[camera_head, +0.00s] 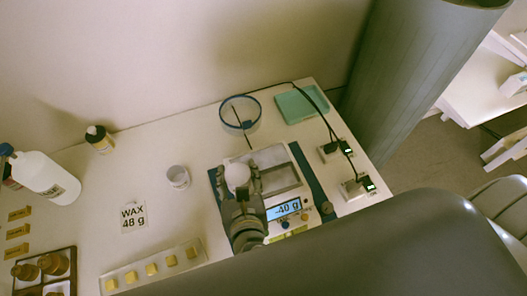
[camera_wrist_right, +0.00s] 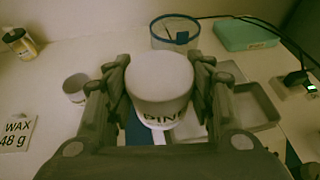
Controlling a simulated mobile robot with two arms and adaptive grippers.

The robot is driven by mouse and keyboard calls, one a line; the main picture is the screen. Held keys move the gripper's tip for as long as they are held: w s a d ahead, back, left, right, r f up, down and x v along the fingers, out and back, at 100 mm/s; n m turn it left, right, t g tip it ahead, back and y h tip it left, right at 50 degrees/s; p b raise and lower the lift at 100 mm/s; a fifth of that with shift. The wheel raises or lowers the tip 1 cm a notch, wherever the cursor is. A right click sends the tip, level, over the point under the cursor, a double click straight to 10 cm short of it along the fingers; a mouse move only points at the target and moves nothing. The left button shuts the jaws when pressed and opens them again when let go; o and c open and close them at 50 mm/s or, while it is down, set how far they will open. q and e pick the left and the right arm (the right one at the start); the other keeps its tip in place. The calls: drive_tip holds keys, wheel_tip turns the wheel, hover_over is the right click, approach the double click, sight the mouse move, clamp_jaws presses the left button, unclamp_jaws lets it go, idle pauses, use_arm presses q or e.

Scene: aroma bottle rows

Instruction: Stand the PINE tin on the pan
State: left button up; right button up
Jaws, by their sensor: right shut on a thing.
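The PINE tin (camera_head: 237,175) is a small white round tin, held upright in my right gripper (camera_head: 241,187). In the wrist view the tin (camera_wrist_right: 161,80) sits between both fingers, with part of its dark lettering showing. The scale's grey square pan (camera_head: 283,178) lies just right of the tin and partly behind my gripper. The tin appears over the pan's left side; I cannot tell whether it is clear of the pan. The scale's display (camera_head: 284,209) reads -40 g. My left gripper is not in view.
A white cup (camera_head: 178,177) stands left of the scale. A clear blue-rimmed bowl (camera_head: 240,115) and a green tray (camera_head: 301,104) are behind. Cables and plugs (camera_head: 357,187) lie to the right. A WAX 48 g card (camera_head: 133,217) and a mould of yellow cubes (camera_head: 152,269) are left.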

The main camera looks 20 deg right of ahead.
drive_tip(key=w+d, duration=0.2)
drive_tip(key=w+d+p, duration=0.1)
drive_tip(key=w+d, duration=0.1)
drive_tip(key=d, duration=0.1)
drive_tip(key=w+d, duration=0.2)
drive_tip(key=w, duration=0.1)
drive_tip(key=shift+d+f+p, duration=0.25)
drive_tip(key=shift+f+p, duration=0.1)
drive_tip(key=shift+f, duration=0.05)
drive_tip(key=shift+w+d, duration=0.2)
drive_tip(key=shift+f, duration=0.3)
wheel_tip(320, 180, down, 2)
drive_tip(key=shift+f, duration=0.55)
drive_tip(key=shift+f, duration=0.1)
drive_tip(key=o, duration=1.1)
